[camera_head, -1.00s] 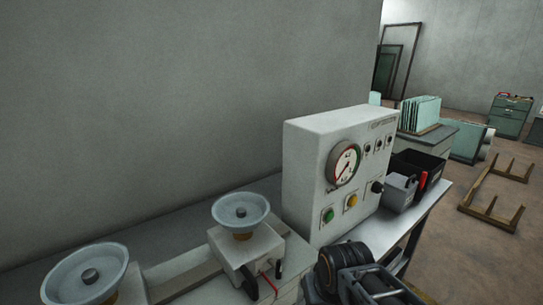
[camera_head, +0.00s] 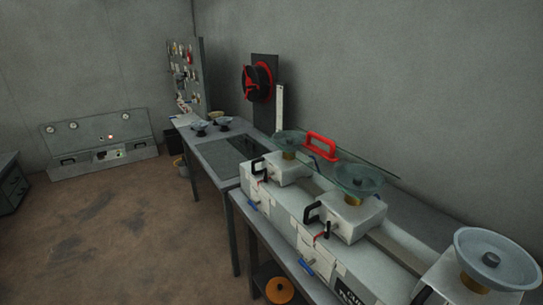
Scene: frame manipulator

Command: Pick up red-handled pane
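The red-handled pane is a clear, faintly green sheet with a red handle (camera_head: 320,147) standing up from it. It appears to lie flat over two round cups on the long white bench fixture, in the middle of the view. The near cup (camera_head: 358,181) and the far cup (camera_head: 289,142) look greenish through the glass. The pane's outline is hard to make out; a thin dark edge shows toward the wall. My gripper is not in view.
A bare pale cup (camera_head: 497,260) stands at the right. Beyond is a table with a dark panel (camera_head: 238,155) and small bowls (camera_head: 223,122). A red and black reel (camera_head: 257,82) hangs by the wall. The brown floor (camera_head: 110,230) at left is clear.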

